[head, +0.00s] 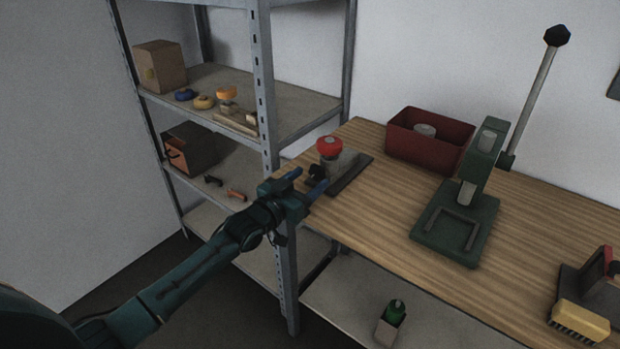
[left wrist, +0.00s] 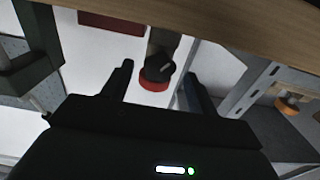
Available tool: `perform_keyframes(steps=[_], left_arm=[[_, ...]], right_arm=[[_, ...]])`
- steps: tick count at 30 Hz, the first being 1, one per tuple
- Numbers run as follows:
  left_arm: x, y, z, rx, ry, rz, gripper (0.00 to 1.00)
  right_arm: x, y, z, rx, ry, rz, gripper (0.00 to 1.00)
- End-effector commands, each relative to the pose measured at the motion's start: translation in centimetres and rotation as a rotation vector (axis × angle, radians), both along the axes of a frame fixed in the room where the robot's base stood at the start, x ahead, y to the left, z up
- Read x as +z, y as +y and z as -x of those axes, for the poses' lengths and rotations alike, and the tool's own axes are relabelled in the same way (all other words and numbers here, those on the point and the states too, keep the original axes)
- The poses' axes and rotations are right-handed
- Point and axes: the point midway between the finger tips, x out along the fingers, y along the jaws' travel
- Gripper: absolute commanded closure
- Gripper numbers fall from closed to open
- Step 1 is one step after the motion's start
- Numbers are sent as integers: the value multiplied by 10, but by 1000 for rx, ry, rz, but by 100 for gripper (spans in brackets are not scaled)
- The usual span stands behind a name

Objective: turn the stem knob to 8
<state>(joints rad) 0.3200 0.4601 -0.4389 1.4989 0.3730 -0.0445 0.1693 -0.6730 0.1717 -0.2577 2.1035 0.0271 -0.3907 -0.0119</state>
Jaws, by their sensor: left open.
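A small device with a red round knob (head: 329,147) on top stands on a dark base plate (head: 352,174) at the left end of the wooden bench. A black knob (head: 316,172) sticks out on its near left side. I cannot tell which is the stem knob, and no number is readable. My left gripper (head: 308,181) is open and empty, just short of the device. In the left wrist view, the red knob (left wrist: 154,85) and black knob (left wrist: 160,70) lie between and beyond the fingers (left wrist: 158,73). My right gripper is out of view.
A metal shelf rack (head: 262,90) stands left of the bench, its post close to my left arm. A red bin (head: 402,150) and a green lever press (head: 450,230) stand to the right. A yellow brush (head: 580,320) is at the right edge. The bench's front middle is clear.

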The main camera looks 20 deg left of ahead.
Motion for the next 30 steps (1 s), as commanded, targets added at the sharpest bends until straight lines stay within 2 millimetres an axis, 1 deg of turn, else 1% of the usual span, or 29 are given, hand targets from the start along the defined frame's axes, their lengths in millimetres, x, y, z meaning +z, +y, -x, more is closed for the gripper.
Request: perform_keyframes(steps=[1, 4, 14, 27, 30], left_arm=[[0, -2, -5, 0, -1, 0, 41], [0, -4, -11, 0, 0, -1, 41], [0, -5, -13, 0, 1, -1, 42], [0, -5, -13, 0, 1, -1, 78], [0, -5, -13, 0, 1, -1, 85]], right_arm=[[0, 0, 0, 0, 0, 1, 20], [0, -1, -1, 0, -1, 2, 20], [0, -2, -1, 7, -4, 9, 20], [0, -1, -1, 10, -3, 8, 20], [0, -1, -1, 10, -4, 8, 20]])
